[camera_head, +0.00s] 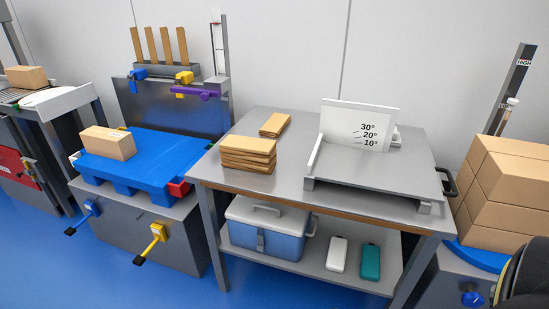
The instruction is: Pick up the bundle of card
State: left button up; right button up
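Two piles of flat brown card are on the left part of the grey table (296,178). The thicker pile (248,153) is near the table's left front and its layers are slightly uneven. A thinner pile (274,124) lies just behind it, toward the back edge. I cannot tell from this view which pile is the bundle, or whether either is tied. Nothing is touching the piles from above. Neither my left gripper nor my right gripper is in view.
A grey sloped stand with a white angle board (360,125) fills the table's right side. Below, the shelf holds a blue cooler box (266,228), a white bottle (337,254) and a teal one (370,262). Stacked cartons (505,190) stand right; a blue pallet (150,165) bears one box left.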

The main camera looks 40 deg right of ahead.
aim_at(250, 153)
jog(key=z, duration=1.65)
jog(key=i, duration=1)
